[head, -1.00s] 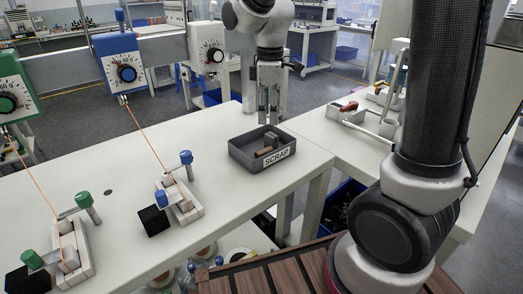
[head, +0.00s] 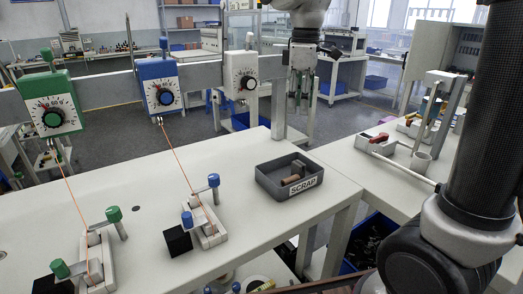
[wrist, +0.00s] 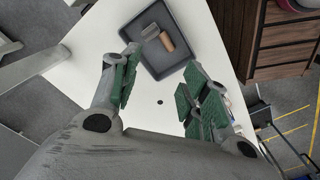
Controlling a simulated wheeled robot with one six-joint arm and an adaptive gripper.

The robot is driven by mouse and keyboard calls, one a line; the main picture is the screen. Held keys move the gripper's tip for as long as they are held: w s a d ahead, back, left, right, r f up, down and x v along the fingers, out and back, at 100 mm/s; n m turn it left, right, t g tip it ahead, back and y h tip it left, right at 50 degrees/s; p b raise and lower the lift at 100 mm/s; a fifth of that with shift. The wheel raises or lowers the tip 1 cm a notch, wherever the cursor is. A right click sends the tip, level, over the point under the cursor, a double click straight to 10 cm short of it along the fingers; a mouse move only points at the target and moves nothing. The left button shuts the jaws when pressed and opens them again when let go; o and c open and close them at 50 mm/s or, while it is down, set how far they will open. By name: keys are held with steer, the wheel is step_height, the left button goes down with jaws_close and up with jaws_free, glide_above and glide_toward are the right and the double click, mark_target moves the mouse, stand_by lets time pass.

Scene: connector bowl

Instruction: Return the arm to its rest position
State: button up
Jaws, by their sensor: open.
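My gripper (head: 300,97) hangs above and behind the scrap bin in the head view, with its fingers pointing down. In the wrist view my gripper (wrist: 158,90) is open, its green-padded fingers well apart with nothing between them. The grey scrap bin (head: 268,185) stands on the white table (head: 130,190) and is labelled SCRAP. It holds a brown cylinder (head: 300,187) and a grey block (head: 291,180). In the wrist view the bin (wrist: 135,25) lies beyond the fingertips, with the cylinder (wrist: 166,41) inside.
Green (head: 51,103), blue (head: 160,84) and white (head: 241,72) dial units hang on a grey rail. Orange cords run from the green and blue units to clamp fixtures (head: 207,232) on the table. A side table at right holds a red-handled tool (head: 379,138).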

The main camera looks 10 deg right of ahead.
steer(key=s+d+f+m+t, duration=0.1)
steer(key=s+d+m+t, duration=0.1)
steer(key=s+d+m, duration=0.4)
steer(key=s+d+f+m+t, duration=0.2)
steer(key=s+d+m, duration=0.4)
steer(key=s, duration=0.8)
steer(key=d, duration=0.3)
steer(key=shift+f, duration=0.2)
